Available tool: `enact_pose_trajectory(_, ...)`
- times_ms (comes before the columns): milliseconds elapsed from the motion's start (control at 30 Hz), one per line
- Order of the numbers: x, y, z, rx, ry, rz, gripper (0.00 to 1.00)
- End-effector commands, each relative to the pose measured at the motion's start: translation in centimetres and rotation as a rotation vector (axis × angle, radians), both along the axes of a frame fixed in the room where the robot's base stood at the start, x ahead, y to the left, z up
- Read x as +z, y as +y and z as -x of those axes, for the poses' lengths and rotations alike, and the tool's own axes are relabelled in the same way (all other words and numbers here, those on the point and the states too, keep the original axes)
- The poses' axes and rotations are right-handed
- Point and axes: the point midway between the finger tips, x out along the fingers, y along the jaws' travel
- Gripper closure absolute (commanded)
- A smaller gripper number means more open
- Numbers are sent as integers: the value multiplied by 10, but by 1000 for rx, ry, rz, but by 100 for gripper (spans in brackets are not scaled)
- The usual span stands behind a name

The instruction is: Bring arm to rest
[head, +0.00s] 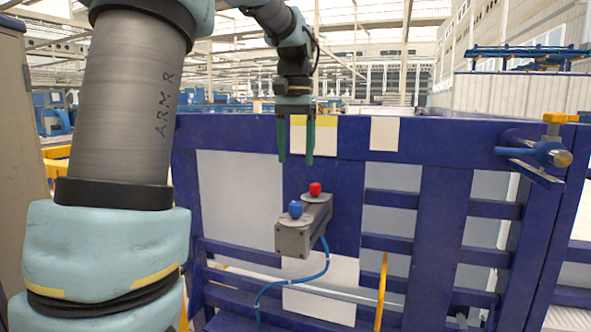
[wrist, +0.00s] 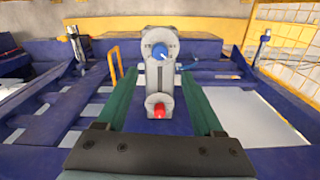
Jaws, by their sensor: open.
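My gripper (head: 296,160) hangs from my arm in the upper middle of the head view, with two green fingers pointing down. The fingers are apart with nothing between them. In the wrist view my gripper (wrist: 160,106) shows its green fingers spread on both sides of a grey button box. In the head view this grey box (head: 293,238) sits lower, below the fingertips and apart from them. It carries a blue button (head: 295,209) and a red button (head: 315,188).
A blue metal frame (head: 445,205) with slats and pale panels fills the area behind and below my gripper. A blue cable (head: 290,283) runs down from the box. A yellow-topped post fitting (head: 548,152) stands out at the right.

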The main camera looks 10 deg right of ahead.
Motion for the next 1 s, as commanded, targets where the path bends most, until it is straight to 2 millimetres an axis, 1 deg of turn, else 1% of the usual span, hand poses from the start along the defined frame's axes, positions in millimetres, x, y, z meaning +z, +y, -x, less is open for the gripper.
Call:
enact_pose_trajectory(333,1,1,0,1,1,-1,31)
enact_pose_trajectory(400,-5,4,1,11,-1,-1,31)
enact_pose_trajectory(467,-17,11,2,31,-4,0,31)
enact_pose_trajectory(567,-50,33,7,89,-15,4,31)
enact_pose_trajectory(600,-68,44,12,119,-22,6,31)
enact_pose_trajectory(667,-94,62,20,169,-35,12,31)
enact_pose_trajectory(700,-111,74,28,202,-46,16,31)
enact_pose_trajectory(767,-137,93,42,254,-59,23,31)
enact_pose_trajectory(800,-154,105,53,290,-68,26,31)
enact_pose_trajectory(900,-188,131,82,368,-90,36,31)
enact_pose_trajectory(1000,-212,148,108,429,-109,43,31)
